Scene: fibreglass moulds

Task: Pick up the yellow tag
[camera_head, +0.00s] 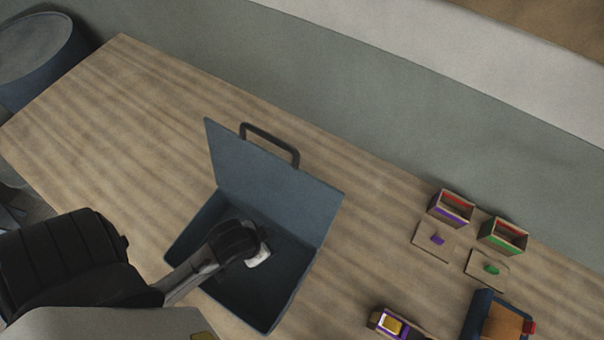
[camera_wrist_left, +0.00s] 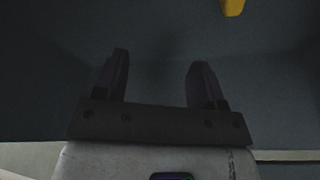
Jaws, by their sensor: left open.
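A yellow piece (camera_wrist_left: 232,7), which may be the yellow tag, shows at the top edge of the left wrist view, partly cut off. It lies beyond my fingertips and slightly to the right, against the dark blue-grey inside of the open box (camera_head: 226,204). My left gripper (camera_wrist_left: 160,78) is open with nothing between its fingers. In the head view my left gripper (camera_head: 257,257) is inside or just over the box, its fingers hard to make out. I cannot pick out the yellow piece inside the box there. My right gripper is not in view.
The box's raised lid (camera_head: 265,180) with a dark handle stands behind my gripper. To the right are small purple (camera_head: 452,208) and green (camera_head: 503,236) open boxes, two plates with knobs, a purple-edged holder with a yellow block (camera_head: 391,325), and a blue-orange bin (camera_head: 500,318). The table's left is clear.

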